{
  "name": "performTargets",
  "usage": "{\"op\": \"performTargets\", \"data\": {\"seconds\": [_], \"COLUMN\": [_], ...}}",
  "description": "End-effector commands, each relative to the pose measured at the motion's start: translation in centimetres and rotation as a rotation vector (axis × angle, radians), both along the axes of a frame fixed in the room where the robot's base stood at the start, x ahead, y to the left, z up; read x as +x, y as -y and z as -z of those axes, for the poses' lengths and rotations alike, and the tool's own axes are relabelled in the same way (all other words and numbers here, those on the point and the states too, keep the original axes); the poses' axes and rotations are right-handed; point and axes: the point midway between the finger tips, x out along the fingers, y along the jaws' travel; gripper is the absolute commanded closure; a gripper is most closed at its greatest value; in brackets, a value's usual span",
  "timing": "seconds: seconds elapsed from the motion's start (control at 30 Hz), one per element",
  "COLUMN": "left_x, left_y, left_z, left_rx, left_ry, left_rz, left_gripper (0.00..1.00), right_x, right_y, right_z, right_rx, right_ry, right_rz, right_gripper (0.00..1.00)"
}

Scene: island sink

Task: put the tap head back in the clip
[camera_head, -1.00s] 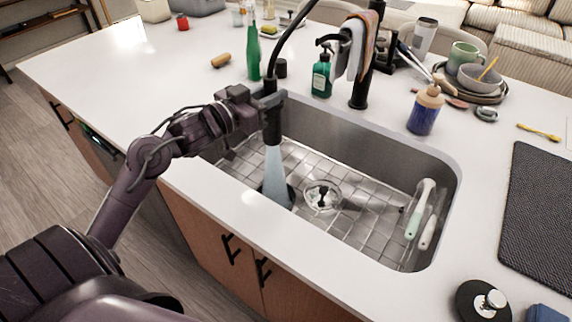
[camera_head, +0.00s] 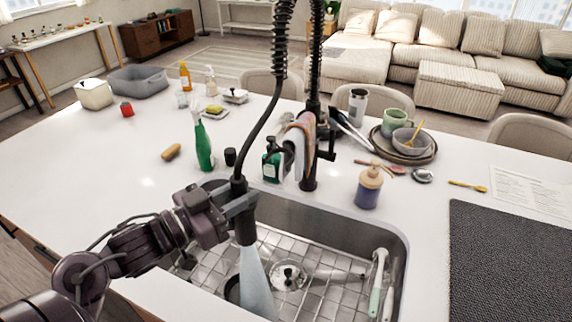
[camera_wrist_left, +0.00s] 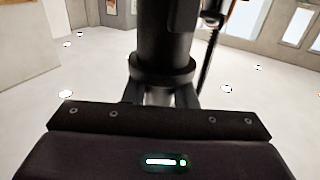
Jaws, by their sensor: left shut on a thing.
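My left gripper (camera_head: 238,204) is shut on the black tap head (camera_head: 245,230), which hangs upright over the left part of the sink. A pale blue cone of water (camera_head: 254,280) runs from it into the sink. A black hose (camera_head: 258,130) rises from the tap head to the spring coil above. In the left wrist view the black tap head (camera_wrist_left: 163,45) stands between the jaws (camera_wrist_left: 160,98). The black tap column (camera_head: 309,165) stands behind the sink. Cloths partly cover its side, and I cannot make out the clip clearly. My right gripper is not in view.
Cloths (camera_head: 298,145) hang beside the column. A green soap bottle (camera_head: 271,167), a tall green bottle (camera_head: 203,145) and a blue-purple bottle (camera_head: 369,187) stand behind the sink. Brushes (camera_head: 378,282) lean at the sink's right. A dark mat (camera_head: 508,255) lies further right.

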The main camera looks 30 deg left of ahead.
Motion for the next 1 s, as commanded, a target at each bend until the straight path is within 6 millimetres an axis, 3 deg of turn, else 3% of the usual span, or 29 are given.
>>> {"op": "performTargets", "data": {"seconds": [0.3,0.57,0.63,0.8,1.0], "left_x": [3.0,5.7,7.3,11.4,13.7], "left_y": [0.0,-0.2,-0.4,-0.6,-0.8], "left_z": [0.9,0.6,-0.5,-0.6,-0.2], "left_rx": [0.012,0.010,-0.001,-0.001,-0.001], "left_ry": [0.010,0.004,0.006,0.006,0.005], "left_rz": [0.004,0.003,0.002,0.000,0.000], "left_gripper": [1.00,1.00,1.00,1.00,1.00], "right_x": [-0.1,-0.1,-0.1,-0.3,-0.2], "right_y": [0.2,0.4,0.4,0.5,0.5], "right_z": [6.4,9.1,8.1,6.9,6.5], "right_rx": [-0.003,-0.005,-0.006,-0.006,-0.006], "right_ry": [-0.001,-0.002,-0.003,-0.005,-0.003], "right_rz": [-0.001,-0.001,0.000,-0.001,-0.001], "right_gripper": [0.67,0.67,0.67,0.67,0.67]}}
